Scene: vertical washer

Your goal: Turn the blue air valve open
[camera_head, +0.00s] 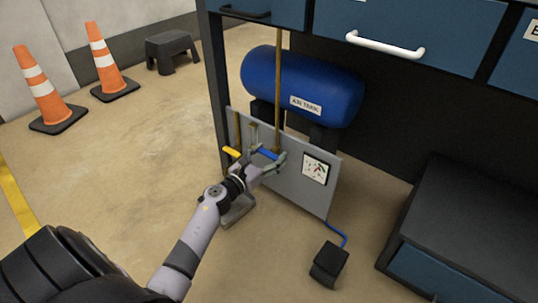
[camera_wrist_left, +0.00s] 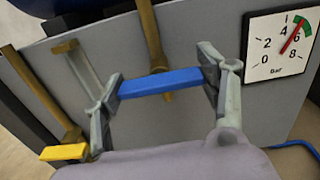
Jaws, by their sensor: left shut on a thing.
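The blue air valve (camera_wrist_left: 160,83) is a flat blue handle in front of a vertical brass pipe (camera_wrist_left: 150,30). In the left wrist view it lies nearly level, across the pipe. My left gripper (camera_wrist_left: 158,90) has one finger at each end of the handle and is shut on it. In the head view my left gripper (camera_head: 267,162) reaches the grey panel (camera_head: 295,182), with the blue handle (camera_head: 266,153) between its fingers. My right gripper is not in view.
A yellow handle (camera_wrist_left: 64,152) is just left of the gripper. A pressure gauge (camera_head: 315,169) is on the panel's right. The blue air tank (camera_head: 300,84) is above. A black pedal (camera_head: 329,264) and dark cabinet (camera_head: 465,230) stand right; cones (camera_head: 43,88) stand far left.

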